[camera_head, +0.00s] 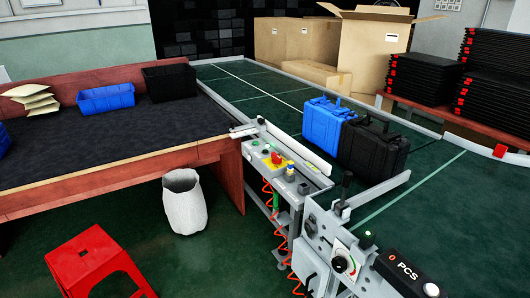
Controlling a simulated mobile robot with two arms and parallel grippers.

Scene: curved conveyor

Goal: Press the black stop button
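A grey control panel (267,150) stands beside the conveyor near the middle. It carries a red button on yellow (275,160), green buttons and a small black button (304,188) at its near end. A second grey panel (325,235) stands nearer, at the lower right. It has a black knob (340,264) on a round dial, a green button (367,240) and a black lever. Labels are too small to read, so I cannot tell which black control is the stop button. Neither of my grippers shows in the head view.
A blue case (325,125) and a black case (371,150) stand on the green conveyor (440,200). A dark-topped table (110,140) is at left, with a red stool (95,265) and a white bin (184,203) near it. A black "0 PCS" counter (405,272) is at lower right.

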